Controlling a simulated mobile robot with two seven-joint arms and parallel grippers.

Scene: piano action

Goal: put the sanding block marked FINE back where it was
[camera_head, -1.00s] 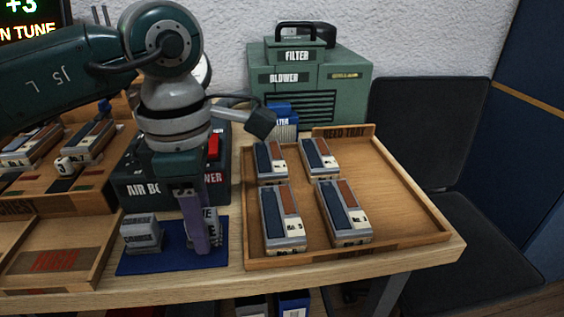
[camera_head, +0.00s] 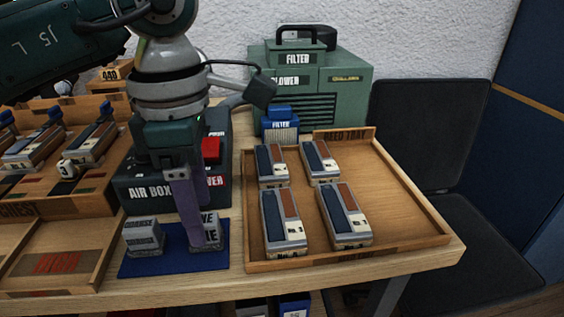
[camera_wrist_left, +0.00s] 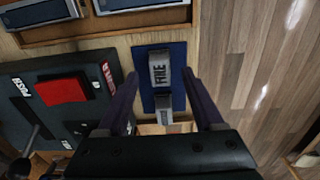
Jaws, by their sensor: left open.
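The grey sanding block marked FINE (camera_wrist_left: 160,70) sits on the blue mat (camera_wrist_left: 178,52); in the head view the block (camera_head: 211,230) is partly hidden behind a finger. My left gripper (camera_wrist_left: 160,76) is open, with one finger on each side of the FINE block and gaps showing. In the head view its purple finger (camera_head: 190,212) reaches down in front of the block. The block marked COARSE (camera_head: 143,236) sits to the left on the same mat (camera_head: 175,266). My right gripper is not in view.
The air box (camera_head: 145,190) with a red button stands right behind the mat. A wooden tray (camera_head: 405,238) with several key-action pieces is to the right. Another tray (camera_head: 50,263) is to the left. A green blower (camera_head: 325,90) stands at the back.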

